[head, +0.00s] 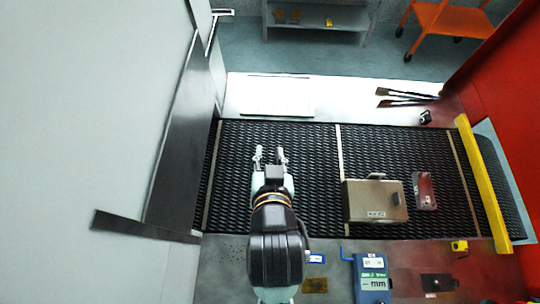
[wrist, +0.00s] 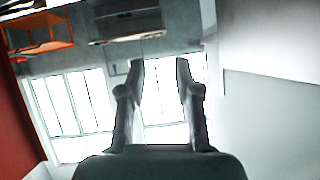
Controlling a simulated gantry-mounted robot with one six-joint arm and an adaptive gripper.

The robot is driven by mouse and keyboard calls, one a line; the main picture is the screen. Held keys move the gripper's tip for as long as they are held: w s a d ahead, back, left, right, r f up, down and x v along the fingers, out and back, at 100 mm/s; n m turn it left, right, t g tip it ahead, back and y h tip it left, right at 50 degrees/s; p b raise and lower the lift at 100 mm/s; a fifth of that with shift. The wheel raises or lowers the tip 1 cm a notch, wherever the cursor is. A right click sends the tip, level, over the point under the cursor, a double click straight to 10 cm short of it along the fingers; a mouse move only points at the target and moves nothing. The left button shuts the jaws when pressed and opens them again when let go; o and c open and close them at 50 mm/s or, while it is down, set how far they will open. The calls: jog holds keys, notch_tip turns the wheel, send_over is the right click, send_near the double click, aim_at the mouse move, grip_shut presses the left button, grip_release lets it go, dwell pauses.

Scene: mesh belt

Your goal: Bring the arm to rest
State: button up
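My gripper (head: 270,157) shows in the head view above the left part of the black mesh belt (head: 310,190). Its two fingers are spread apart with nothing between them. In the wrist view my gripper (wrist: 159,65) is also open and empty, with both fingertips apart. The wrist camera looks out across the room toward bright windows (wrist: 75,100), not down at the belt. My arm reaches up from the bottom of the head view.
On the belt, right of my gripper, are a beige box (head: 374,201) and a small clear-and-red case (head: 424,190). A yellow bar (head: 482,183) crosses the belt's right end. A blue device (head: 372,278) sits at the front. Brushes (head: 405,97) lie behind the belt.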

notch_tip(320, 180, up, 11)
jog(key=a+n+p, duration=0.1)
jog(key=p, duration=0.9)
jog(key=shift+s+a+n+t, duration=0.25)
jog(key=shift+s+n+t, duration=0.05)
jog(key=shift+s+n, duration=0.15)
